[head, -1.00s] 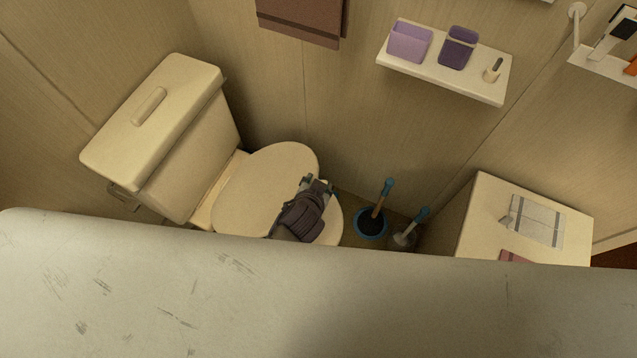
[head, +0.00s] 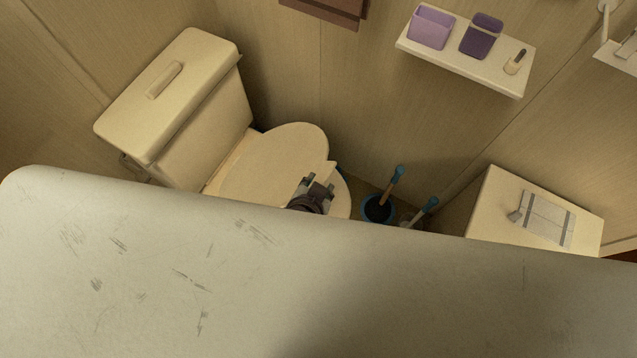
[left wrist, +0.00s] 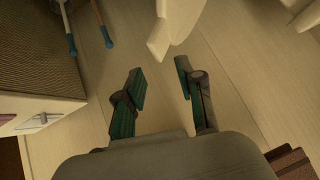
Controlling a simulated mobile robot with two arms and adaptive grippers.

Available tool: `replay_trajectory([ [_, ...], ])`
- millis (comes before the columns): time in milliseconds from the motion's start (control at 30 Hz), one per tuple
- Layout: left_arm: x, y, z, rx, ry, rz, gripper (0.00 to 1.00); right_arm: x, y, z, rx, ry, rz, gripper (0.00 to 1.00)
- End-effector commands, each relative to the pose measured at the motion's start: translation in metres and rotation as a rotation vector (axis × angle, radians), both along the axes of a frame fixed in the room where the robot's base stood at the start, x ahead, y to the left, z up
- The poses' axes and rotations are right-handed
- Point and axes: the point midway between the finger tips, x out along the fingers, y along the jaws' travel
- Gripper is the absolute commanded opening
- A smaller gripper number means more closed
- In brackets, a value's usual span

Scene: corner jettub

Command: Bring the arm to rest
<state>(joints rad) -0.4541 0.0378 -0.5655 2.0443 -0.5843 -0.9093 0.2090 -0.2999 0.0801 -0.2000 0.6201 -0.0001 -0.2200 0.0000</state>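My left gripper (head: 318,188) shows in the head view over the front part of the toilet lid (head: 265,165). The pale foreground hides most of its arm. In the left wrist view its two dark green fingers (left wrist: 163,85) are spread apart with nothing between them. A cream edge (left wrist: 172,28) lies just beyond the fingertips there; I cannot tell whether they touch it. My right gripper is in neither view.
The toilet tank (head: 170,95) stands at left. A plunger (head: 379,207) and a blue-handled brush (head: 425,210) stand between the toilet and a cream cabinet (head: 480,210). A wall shelf (head: 450,66) holds purple containers.

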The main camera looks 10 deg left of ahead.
Motion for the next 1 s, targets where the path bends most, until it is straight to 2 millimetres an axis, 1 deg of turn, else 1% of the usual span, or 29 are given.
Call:
replay_trajectory([
  [467, 0.000, 0.000, 0.000, 0.000, -0.001, 0.000, 0.38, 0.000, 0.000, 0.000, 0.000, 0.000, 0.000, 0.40],
  [567, -0.001, 0.007, 0.000, -0.001, 0.015, 0.016, 0.38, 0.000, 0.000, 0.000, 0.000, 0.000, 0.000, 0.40],
  [667, -0.006, 0.033, 0.001, -0.005, 0.076, 0.071, 0.38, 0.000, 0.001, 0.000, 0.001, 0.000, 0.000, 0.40],
  [800, -0.024, 0.079, 0.006, -0.019, 0.206, 0.161, 0.38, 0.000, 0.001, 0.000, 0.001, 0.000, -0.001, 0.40],
  [900, -0.039, 0.104, 0.012, -0.033, 0.291, 0.200, 0.38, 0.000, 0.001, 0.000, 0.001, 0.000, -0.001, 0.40],
  [1000, -0.055, 0.123, 0.020, -0.046, 0.362, 0.221, 0.38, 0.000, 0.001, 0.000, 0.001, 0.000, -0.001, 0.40],
])
